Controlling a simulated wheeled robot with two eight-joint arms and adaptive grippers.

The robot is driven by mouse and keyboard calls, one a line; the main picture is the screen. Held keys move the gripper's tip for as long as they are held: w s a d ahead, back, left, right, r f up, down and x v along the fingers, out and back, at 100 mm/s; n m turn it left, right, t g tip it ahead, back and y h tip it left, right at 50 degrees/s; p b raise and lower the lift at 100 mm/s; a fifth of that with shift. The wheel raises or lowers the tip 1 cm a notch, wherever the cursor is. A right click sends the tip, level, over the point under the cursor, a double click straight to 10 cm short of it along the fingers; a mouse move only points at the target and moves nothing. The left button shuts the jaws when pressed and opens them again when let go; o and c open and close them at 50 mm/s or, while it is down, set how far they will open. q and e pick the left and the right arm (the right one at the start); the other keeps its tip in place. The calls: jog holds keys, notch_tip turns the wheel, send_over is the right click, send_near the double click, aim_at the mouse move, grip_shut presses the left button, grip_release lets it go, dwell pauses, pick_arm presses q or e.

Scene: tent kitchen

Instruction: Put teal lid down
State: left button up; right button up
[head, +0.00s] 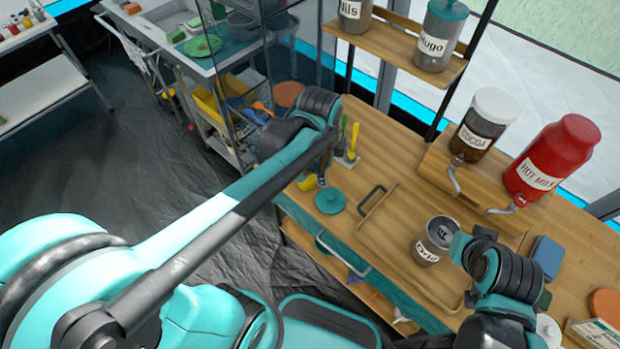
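A round teal lid (330,201) with a small knob shows at the left end of the wooden counter, near its front edge. I cannot tell whether it rests on the counter or is just above it. My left gripper (319,177) is just beyond the lid, mostly hidden behind my own forearm; its fingers cannot be made out. An open metal jar (427,252) with a partly readable label stands on the wooden tray. My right gripper (458,246) is at the jar's right side, seemingly touching it; whether it is closed around the jar is hidden.
The wooden tray (390,238) takes up the counter's middle. Cocoa (486,122) and red hot milk (552,157) dispensers stand behind it. A shelf above holds a teal-lidded jar (439,36). Utensils (350,150) stand behind the lid. A blue box (547,256) is at right.

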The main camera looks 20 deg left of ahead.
pick_arm(q)
jog(key=s+a+r+n+t, duration=0.2)
jog(key=s+n+t, duration=0.3)
jog(key=n, duration=1.1)
jog(key=shift+s+a+r, duration=0.35)
jog(key=shift+s+a, duration=0.2)
jog(key=shift+s, duration=0.7)
